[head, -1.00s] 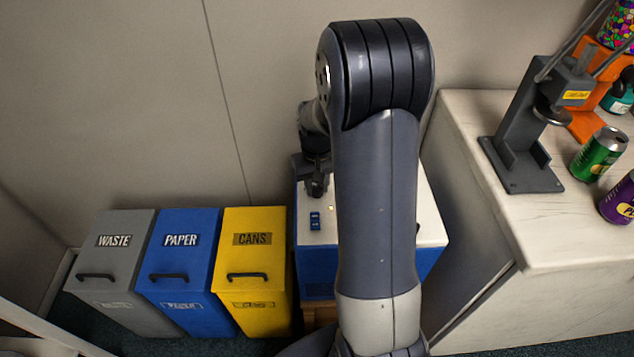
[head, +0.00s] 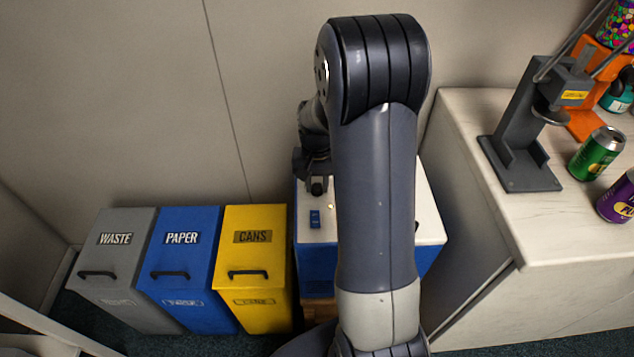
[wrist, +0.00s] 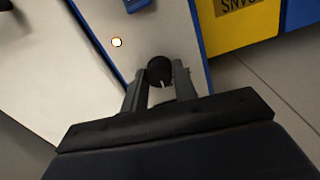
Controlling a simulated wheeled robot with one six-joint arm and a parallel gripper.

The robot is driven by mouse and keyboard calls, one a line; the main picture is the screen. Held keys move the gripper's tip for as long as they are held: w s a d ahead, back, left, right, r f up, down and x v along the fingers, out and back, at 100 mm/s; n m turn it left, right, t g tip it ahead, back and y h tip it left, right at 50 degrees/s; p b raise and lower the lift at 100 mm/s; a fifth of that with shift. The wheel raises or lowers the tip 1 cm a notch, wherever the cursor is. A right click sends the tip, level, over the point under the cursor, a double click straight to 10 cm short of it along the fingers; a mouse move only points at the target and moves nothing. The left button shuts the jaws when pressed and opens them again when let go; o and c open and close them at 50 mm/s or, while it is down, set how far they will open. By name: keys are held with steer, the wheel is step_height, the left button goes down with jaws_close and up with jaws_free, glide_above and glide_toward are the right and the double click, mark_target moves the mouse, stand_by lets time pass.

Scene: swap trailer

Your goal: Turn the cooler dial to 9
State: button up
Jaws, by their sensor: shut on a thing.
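The cooler (head: 428,205) is a blue box with a white top, and my arm hides much of it in the head view. Its dial (wrist: 160,72) is a round black knob with a white mark, on the white top in the wrist view. My gripper (wrist: 158,88) has one finger on each side of the dial and is shut on it. In the head view my gripper (head: 317,188) is over the left part of the cooler top. I cannot read any numbers around the dial.
A small lit light (wrist: 116,42) and a blue switch (head: 315,219) are near the dial. Grey, blue and yellow bins (head: 252,258) stand left of the cooler. A white counter (head: 470,125) with a can press and cans stands at the right. A wall is behind.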

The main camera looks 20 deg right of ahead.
mark_target(317, 186)
steer(key=o, duration=1)
step_height(317, 186, up, 11)
steer(key=p, duration=0.1)
steer(key=shift+f, duration=0.25)
step_height(317, 186, down, 11)
steer(key=shift+r+b, duration=0.1)
steer(key=shift+b, duration=0.4)
steer(key=shift+r, duration=0.1)
